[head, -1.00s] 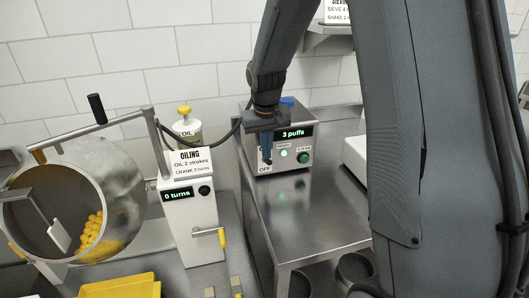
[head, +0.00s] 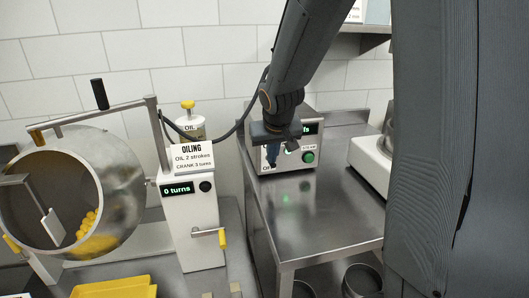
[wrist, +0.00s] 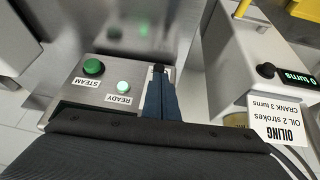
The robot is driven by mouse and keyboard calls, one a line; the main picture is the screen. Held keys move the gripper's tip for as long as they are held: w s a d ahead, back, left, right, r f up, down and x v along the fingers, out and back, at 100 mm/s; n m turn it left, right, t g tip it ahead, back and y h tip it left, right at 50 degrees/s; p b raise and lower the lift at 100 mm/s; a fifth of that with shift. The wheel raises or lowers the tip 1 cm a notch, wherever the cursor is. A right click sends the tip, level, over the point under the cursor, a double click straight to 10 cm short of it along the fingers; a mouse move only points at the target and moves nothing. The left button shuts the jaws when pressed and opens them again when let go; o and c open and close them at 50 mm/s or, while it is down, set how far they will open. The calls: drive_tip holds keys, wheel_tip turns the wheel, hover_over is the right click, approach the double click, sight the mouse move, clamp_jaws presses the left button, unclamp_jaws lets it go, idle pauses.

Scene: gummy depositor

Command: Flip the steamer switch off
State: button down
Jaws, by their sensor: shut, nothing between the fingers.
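The steamer (head: 291,172) is a grey metal box on the steel table. It has a dark display, a green STEAM button (head: 309,157) and a lit READY lamp (wrist: 123,87). The steamer switch (wrist: 158,69) shows as a small dark lever in a pale plate in the wrist view, right at my fingertips. My gripper (head: 271,162) is shut and empty, with its blue fingers (wrist: 158,85) pointing at the switch. I cannot tell whether they touch it. In the head view my gripper hides the switch and part of the display; the OFF label is partly visible below.
The oiling station (head: 192,225) with its yellow-handled crank stands left of the steamer. A drum (head: 115,180) holding yellow pieces is at far left. A white device (head: 369,170) stands to the right. The steel tabletop (head: 325,205) before the steamer is clear.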

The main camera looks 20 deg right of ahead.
drive_tip(key=shift+s+f+b, duration=0.45)
drive_tip(key=shift+f+b, duration=0.3)
drive_tip(key=shift+b, duration=0.1)
drive_tip(key=shift+w+r, duration=0.1)
drive_tip(key=shift+r, duration=0.05)
drive_tip(key=shift+w+r+p, duration=0.3)
drive_tip(key=shift+w+p, duration=0.1)
drive_tip(key=shift+w, duration=0.25)
drive_tip(key=s+a+r, duration=0.2)
drive_tip(key=s+r, duration=0.7)
drive_tip(key=shift+s+a+p, duration=0.15)
drive_tip(key=shift+s+p, duration=0.25)
